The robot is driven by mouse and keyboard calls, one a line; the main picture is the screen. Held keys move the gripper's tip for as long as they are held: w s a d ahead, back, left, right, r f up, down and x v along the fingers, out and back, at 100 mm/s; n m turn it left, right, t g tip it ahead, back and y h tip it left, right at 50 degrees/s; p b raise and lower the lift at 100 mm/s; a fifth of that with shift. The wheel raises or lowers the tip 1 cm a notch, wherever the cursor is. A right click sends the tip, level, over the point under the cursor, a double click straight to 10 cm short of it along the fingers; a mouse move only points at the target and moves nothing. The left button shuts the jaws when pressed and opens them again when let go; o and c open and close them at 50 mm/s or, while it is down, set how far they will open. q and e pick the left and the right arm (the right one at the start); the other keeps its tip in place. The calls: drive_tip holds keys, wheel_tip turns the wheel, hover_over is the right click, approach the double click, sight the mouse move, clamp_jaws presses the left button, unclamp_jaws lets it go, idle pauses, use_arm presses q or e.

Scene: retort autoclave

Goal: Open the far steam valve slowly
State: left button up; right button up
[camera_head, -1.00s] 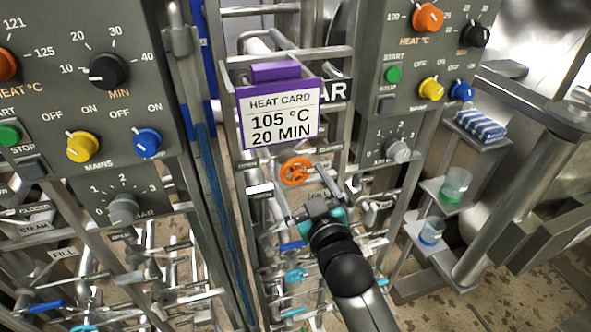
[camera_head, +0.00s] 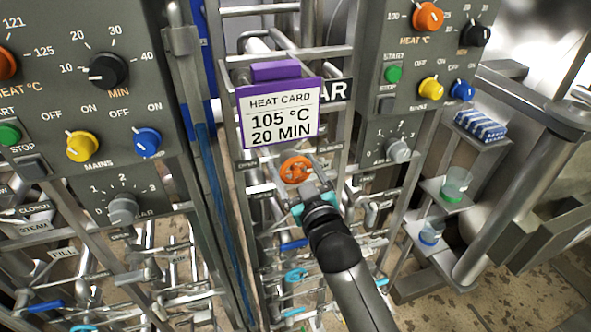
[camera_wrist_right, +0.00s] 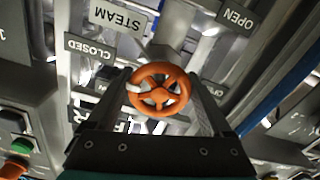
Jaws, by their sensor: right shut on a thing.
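The far steam valve has an orange spoked handwheel (camera_head: 296,169) on the pipework below the purple heat card; it also shows in the wrist view (camera_wrist_right: 159,94). My right gripper (camera_head: 301,187) is at this wheel, its two fingers on either side of the rim and shut on it. In the wrist view a STEAM label (camera_wrist_right: 118,19), a CLOSED label (camera_wrist_right: 90,50) and an OPEN label (camera_wrist_right: 238,18) show around the wheel. My left gripper is not in view.
The heat card (camera_head: 279,114) reads 105 °C, 20 MIN and hangs just above the wheel. Control panels stand left (camera_head: 60,110) and right (camera_head: 405,75). Blue-handled pipes (camera_head: 294,245) lie below. Small shelves (camera_head: 440,190) hold cups at the right.

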drive_tip(key=c, duration=0.6)
drive_tip(key=shift+n, duration=0.3)
drive_tip(key=n+p, duration=0.2)
drive_tip(key=n, duration=0.1)
drive_tip(key=shift+d+r+n, duration=0.1)
drive_tip(key=shift+n, duration=0.2)
drive_tip(key=shift+n+p, duration=0.45)
drive_tip(key=shift+n, duration=1.85)
drive_tip(key=o, duration=1.2)
drive_tip(key=shift+c, duration=0.2)
